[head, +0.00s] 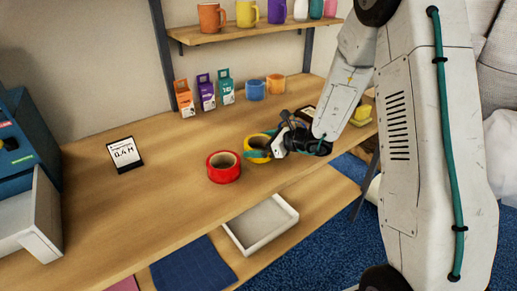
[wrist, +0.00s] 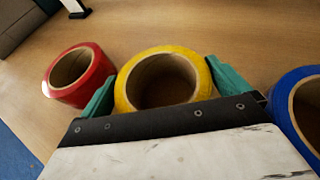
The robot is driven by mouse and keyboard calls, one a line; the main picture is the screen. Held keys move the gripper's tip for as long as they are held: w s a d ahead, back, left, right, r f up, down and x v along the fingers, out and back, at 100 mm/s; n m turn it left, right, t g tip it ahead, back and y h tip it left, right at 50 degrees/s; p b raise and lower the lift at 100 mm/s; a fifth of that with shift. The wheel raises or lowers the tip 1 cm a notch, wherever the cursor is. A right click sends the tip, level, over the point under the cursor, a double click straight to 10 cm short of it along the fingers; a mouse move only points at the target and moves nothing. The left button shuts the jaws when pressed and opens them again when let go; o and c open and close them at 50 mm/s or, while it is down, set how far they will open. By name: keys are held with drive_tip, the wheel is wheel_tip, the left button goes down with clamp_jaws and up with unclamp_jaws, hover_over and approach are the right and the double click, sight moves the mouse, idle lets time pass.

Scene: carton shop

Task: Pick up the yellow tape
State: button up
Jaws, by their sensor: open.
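The yellow tape (wrist: 190,58) is a roll lying flat on the wooden counter. It also shows in the head view (head: 252,156), partly covered by my gripper. My gripper (head: 262,150) is low over the counter at the yellow tape. In the wrist view my gripper (wrist: 165,85) is open, with one green finger on each side of the roll. The fingers look very close to the roll's sides; I cannot tell whether they touch it. The near part of the roll is hidden behind my gripper's dark edge.
A red tape roll (head: 224,168) lies just left of the yellow one. A blue tape roll (wrist: 307,108) is close on the right in the wrist view. Small boxes (head: 206,92) and cups (head: 255,90) stand behind. A white tray (head: 284,237) sits below the counter.

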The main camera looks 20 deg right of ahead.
drive_tip(key=c, duration=0.7)
drive_tip(key=shift+w, duration=0.1)
